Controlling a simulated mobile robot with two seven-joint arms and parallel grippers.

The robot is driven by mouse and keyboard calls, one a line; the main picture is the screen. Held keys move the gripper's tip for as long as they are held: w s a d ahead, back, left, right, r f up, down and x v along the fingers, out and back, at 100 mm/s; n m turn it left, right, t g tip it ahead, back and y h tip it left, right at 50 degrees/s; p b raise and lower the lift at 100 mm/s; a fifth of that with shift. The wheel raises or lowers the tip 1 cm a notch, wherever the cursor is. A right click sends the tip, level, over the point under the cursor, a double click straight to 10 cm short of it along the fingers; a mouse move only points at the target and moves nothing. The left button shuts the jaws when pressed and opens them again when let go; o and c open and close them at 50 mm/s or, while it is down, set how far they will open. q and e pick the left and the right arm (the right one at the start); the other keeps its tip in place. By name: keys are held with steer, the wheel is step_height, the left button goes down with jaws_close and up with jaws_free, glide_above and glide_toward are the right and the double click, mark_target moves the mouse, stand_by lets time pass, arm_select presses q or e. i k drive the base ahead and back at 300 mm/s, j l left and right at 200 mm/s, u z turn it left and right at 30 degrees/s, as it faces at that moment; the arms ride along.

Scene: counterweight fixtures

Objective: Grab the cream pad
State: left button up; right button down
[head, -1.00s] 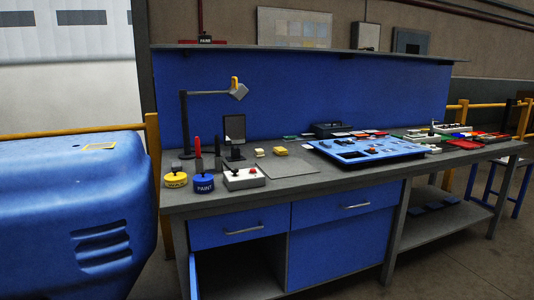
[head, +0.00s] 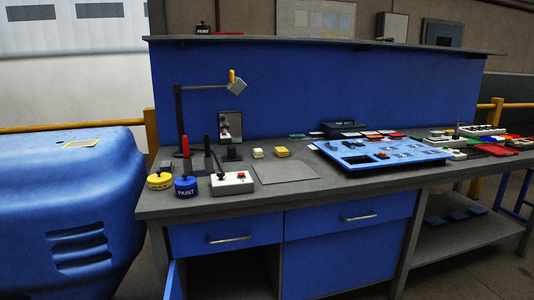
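A small cream pad (head: 257,153) lies on the grey workbench top, left of the middle. A slightly larger yellow pad (head: 281,152) lies just to its right, apart from it. Neither of my grippers is in view, and nothing touches the cream pad.
A grey mat (head: 285,171) lies in front of the pads. A control box with a red button (head: 232,183), a blue paint pot (head: 186,187) and a yellow pot (head: 160,180) stand front left. A desk lamp (head: 180,120) rises behind. A blue tray (head: 382,154) sits right.

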mark_target(258, 152)
steer(key=i+l, duration=0.2)
steer(key=l, duration=0.2)
steer(key=i+l, duration=0.2)
steer(key=l, duration=0.15)
steer(key=i+l, duration=0.2)
steer(key=l, duration=0.2)
steer(key=i+l, duration=0.25)
steer(key=l+z, duration=0.05)
steer(key=l, duration=0.05)
